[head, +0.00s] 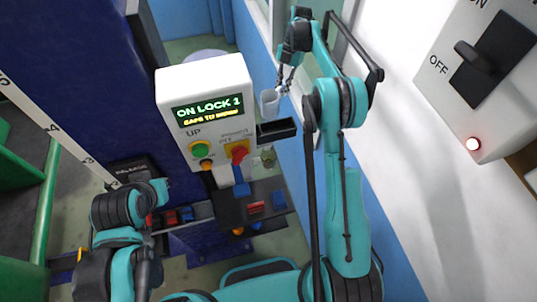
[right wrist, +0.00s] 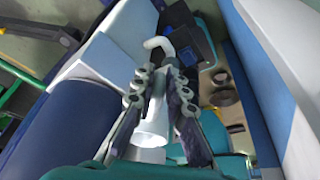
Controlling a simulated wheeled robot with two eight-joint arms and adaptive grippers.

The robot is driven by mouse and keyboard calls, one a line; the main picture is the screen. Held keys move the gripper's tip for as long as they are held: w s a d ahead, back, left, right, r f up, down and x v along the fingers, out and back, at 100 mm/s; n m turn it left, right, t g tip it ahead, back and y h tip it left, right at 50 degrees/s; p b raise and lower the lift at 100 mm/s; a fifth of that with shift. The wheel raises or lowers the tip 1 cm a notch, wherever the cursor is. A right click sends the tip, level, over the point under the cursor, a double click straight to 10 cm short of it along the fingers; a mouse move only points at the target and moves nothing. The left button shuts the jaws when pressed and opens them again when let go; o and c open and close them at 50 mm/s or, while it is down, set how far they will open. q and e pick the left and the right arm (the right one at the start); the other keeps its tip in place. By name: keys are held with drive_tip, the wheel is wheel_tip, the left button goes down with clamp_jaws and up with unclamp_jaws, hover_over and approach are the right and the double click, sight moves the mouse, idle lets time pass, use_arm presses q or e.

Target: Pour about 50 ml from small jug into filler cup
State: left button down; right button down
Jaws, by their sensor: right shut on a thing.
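My right gripper (head: 284,80) is raised beside the grey control box and shut on the small white jug (head: 270,102). In the right wrist view the two fingers of the right gripper (right wrist: 160,78) lie on either side of the pale jug (right wrist: 152,128). A curved white piece shows beyond the fingertips; I cannot tell whether it belongs to the jug. The jug's contents cannot be made out. A small greenish, clear-looking vessel (head: 268,158) stands below the jug, under a black ledge; I cannot tell whether it is the filler cup. My left gripper is not clearly visible.
The grey control box (head: 205,75) has a lit display and coloured buttons. The black ledge (head: 277,130) juts out just below the jug. A dark shelf (head: 225,208) with red and blue pieces lies lower. A white switch panel (head: 445,75) is at the right.

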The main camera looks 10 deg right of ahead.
sight(282, 89)
drive_tip(key=shift+s+r+t, duration=0.1)
drive_tip(key=shift+r+t, duration=0.2)
drive_tip(key=shift+s+a+r+t+h, duration=0.2)
drive_tip(key=shift+s+r+t+h, duration=0.1)
drive_tip(key=shift+s+r+t, duration=0.45)
drive_tip(key=shift+s+a+t, duration=0.1)
drive_tip(key=shift+s+t, duration=0.05)
drive_tip(key=shift+t, duration=0.1)
drive_tip(key=shift+s+a+r+t, duration=0.1)
drive_tip(key=shift+s+a+t, duration=0.05)
drive_tip(key=shift+s+t, duration=0.4)
drive_tip(key=s+r+t, duration=0.1)
drive_tip(key=t, duration=0.1)
drive_tip(key=s+a+r+t+h, duration=0.1)
drive_tip(key=s+t, duration=0.1)
drive_tip(key=s+r+t+h, duration=0.1)
drive_tip(key=t, duration=0.1)
drive_tip(key=shift+s+a+n+p, duration=0.2)
drive_tip(key=shift+s+n+p, duration=0.15)
drive_tip(key=shift+n+p, duration=0.05)
drive_tip(key=shift+s+r+t, duration=0.1)
drive_tip(key=shift+s+t, duration=0.15)
drive_tip(key=shift+t, duration=0.1)
drive_tip(key=shift+s+a+r+t+h+b, duration=0.2)
drive_tip(key=shift+s+r+t+h+b, duration=0.35)
drive_tip(key=shift+t, duration=0.25)
